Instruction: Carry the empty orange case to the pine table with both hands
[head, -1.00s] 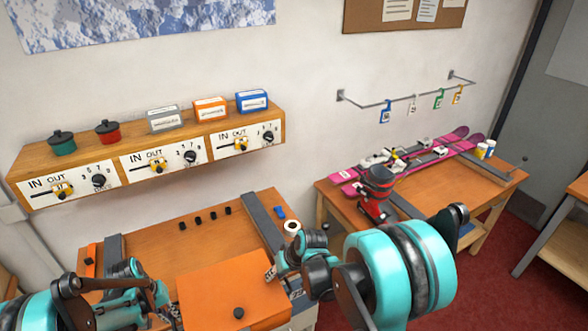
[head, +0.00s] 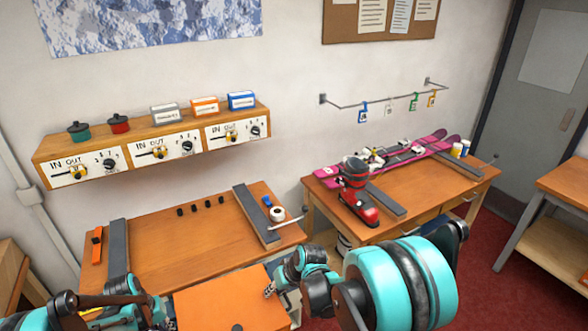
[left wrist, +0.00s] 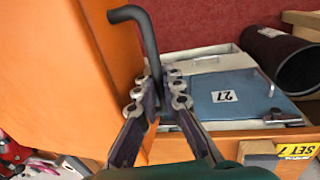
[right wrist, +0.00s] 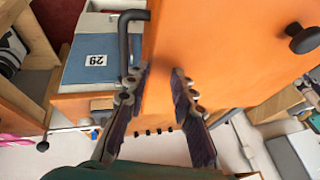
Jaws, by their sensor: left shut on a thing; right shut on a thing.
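The orange case (head: 225,300) is at the bottom of the head view, held between my two grippers, with a dark knob on its near face. My left gripper (left wrist: 160,95) is shut on a dark bent handle (left wrist: 145,35) on the case's side. My right gripper (right wrist: 155,88) is at the opposite side, shut on the case beside another dark handle (right wrist: 125,40); its exact contact is partly hidden. In the head view the right gripper (head: 270,290) shows at the case's right edge. The case's inside is hidden. I cannot tell which table is the pine one.
A workbench (head: 170,245) with grey rails lies beyond the case. A table (head: 440,195) with skis and a red boot (head: 358,195) stands right of it. Another wooden table (head: 565,180) is at the far right. Red carpet (head: 490,270) shows clear between them.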

